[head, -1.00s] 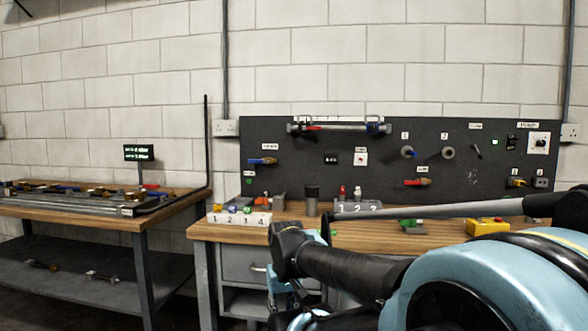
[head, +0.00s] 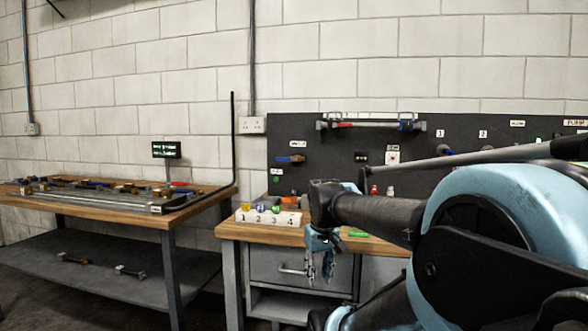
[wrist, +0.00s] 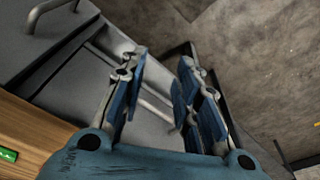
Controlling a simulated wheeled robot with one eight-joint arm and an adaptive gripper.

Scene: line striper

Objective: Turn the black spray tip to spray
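My gripper (head: 321,272) hangs fingers down in front of the workbench's drawers in the head view. In the wrist view my gripper (wrist: 162,64) is open, with its blue-padded fingers apart and nothing between them. I cannot make out a black spray tip with certainty in either view. Small coloured pieces (head: 262,208) sit on a white block (head: 285,218) numbered 1 to 4 on the bench, to the left of my wrist. My arm hides much of the bench's right part and the lower board.
The wooden workbench (head: 245,231) has a grey drawer unit (head: 272,260) beneath it. A dark tool board (head: 300,135) stands behind it. A second bench (head: 130,220) with rods and clamps is at left. In the wrist view bare floor (wrist: 250,60) lies to the right.

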